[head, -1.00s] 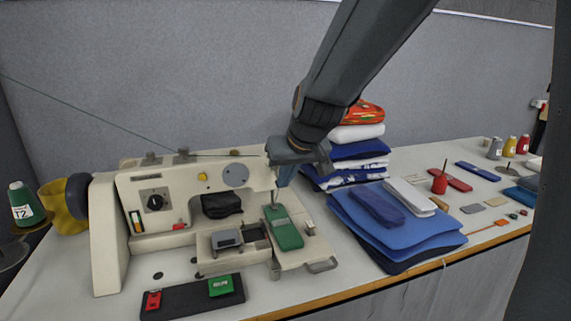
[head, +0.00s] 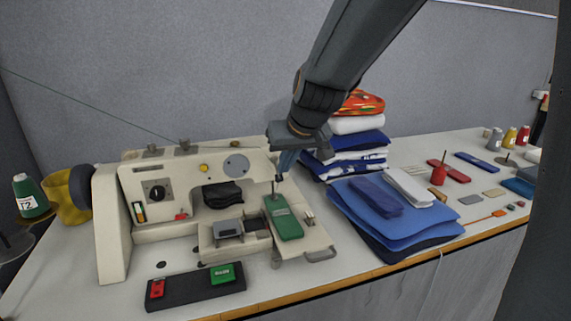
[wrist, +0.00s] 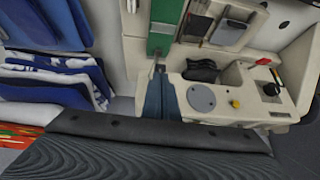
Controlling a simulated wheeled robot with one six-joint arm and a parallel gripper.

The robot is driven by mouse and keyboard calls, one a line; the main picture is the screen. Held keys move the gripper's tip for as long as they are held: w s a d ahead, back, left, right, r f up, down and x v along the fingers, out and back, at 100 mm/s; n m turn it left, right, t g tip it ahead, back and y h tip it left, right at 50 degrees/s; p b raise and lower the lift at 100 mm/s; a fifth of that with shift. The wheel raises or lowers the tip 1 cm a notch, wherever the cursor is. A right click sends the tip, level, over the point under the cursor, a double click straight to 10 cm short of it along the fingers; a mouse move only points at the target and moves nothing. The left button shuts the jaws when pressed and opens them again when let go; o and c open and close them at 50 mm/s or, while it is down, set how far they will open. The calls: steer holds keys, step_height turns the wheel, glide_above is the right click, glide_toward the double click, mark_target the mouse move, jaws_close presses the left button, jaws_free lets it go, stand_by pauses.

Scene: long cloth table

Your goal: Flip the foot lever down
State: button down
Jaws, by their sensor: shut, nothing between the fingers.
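The cream sewing machine (head: 205,178) stands on the left half of the table; the wrist view shows its head upside down (wrist: 225,98). My gripper (head: 281,178) is shut and empty, pointing down at the right end of the machine's head, behind the green plate (head: 284,220). In the wrist view the shut fingers (wrist: 159,78) lie beside the head, close to a thin grey metal part (wrist: 159,67) by the end of the green plate (wrist: 165,28). I cannot tell whether they touch it. The foot lever is not clearly made out; the fingers may hide it.
A dark control strip (head: 193,288) with red and green buttons lies in front of the machine. Blue folded cloths (head: 400,225) and a textile stack (head: 358,142) stand close on the right. A thread runs to the machine from the left. Small tools and spools lie further right.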

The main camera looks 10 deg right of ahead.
steer(key=s+d+r, duration=0.2)
steer(key=s+r, duration=0.4)
steer(key=s, duration=0.6)
steer(key=shift+d+p, duration=0.35)
steer(key=shift+p, duration=0.1)
steer(key=s+d+f+g, duration=0.1)
steer(key=s+f+g, duration=0.2)
steer(key=s+f, duration=0.3)
steer(key=s+d+f+m+g+h, duration=0.1)
steer(key=s+f, duration=0.4)
steer(key=f, duration=0.7)
steer(key=shift+s+d+f+g+h, duration=0.25)
steer(key=shift+s+d+g+h, duration=0.15)
steer(key=shift+g, duration=0.8)
steer(key=c, duration=2.5)
jaws_free()
steer(key=shift+w, duration=0.1)
